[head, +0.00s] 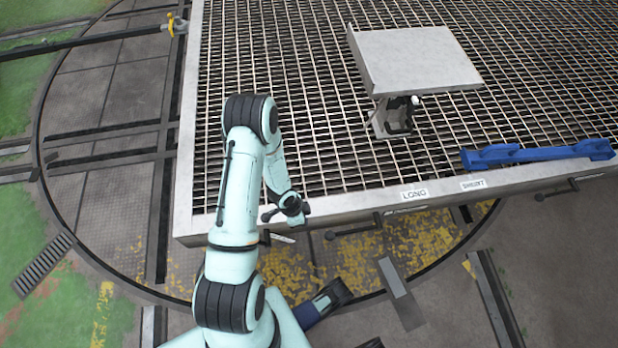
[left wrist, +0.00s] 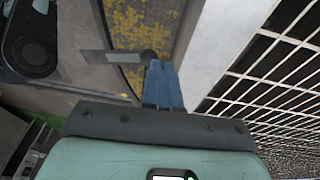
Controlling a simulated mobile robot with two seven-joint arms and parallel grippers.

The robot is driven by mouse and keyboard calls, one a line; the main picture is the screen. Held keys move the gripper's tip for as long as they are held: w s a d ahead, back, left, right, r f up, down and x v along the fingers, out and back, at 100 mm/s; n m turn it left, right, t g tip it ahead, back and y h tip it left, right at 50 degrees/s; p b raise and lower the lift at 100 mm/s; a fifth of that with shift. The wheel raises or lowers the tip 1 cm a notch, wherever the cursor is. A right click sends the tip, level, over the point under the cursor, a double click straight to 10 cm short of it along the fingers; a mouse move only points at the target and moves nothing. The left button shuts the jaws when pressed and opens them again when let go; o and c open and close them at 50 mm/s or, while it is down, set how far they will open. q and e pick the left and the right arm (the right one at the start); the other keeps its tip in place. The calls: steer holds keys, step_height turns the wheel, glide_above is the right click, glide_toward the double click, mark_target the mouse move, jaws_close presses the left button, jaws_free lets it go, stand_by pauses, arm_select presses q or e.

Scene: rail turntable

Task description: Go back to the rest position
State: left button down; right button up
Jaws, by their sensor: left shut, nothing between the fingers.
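My left gripper (left wrist: 164,86) shows in the left wrist view with its blue fingers together and nothing between them. It hangs near the side of the metal table, with the grating to the right and the floor to the left. In the head view my left arm rises from the bottom and bends at the elbow. Its far end comes down beside the table's front edge, and I cannot clearly make out the fingers there.
The grated table (head: 300,205) fills the upper right. On it are a grey plate (head: 415,58) above a small stand (head: 392,122) and a blue bar (head: 535,154). Labels reading LONG (head: 414,194) and SHORT (head: 473,184) are on its front edge. Levers stick out below that edge.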

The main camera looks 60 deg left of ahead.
arm_select(q)
steer(key=d+n, duration=0.9)
steer(key=d, duration=1.1)
steer(key=s+d+r+g+h+p, duration=0.1)
steer(key=s+r+p, duration=0.2)
steer(key=r+p, duration=0.6)
steer(key=s+d+r+g+p, duration=0.2)
steer(key=s+r+p, duration=0.1)
steer(key=r+p, duration=0.5)
steer(key=shift+r+h+p, duration=0.35)
steer(key=shift+h+p, duration=0.05)
steer(key=shift+p, duration=0.2)
arm_select(e)
steer(key=s+a+r+g, duration=0.1)
steer(key=s+r, duration=0.2)
steer(key=r, duration=0.6)
steer(key=s+a+r+g+y, duration=0.1)
steer(key=s+a+r+g, duration=0.1)
steer(key=r, duration=0.7)
steer(key=shift+s+a+r+n, duration=0.15)
steer(key=shift+s+n, duration=0.15)
steer(key=shift+s, duration=0.55)
arm_select(q)
steer(key=shift+s+d, duration=0.1)
steer(key=shift+s, duration=0.05)
arm_select(e)
steer(key=shift+a, duration=0.1)
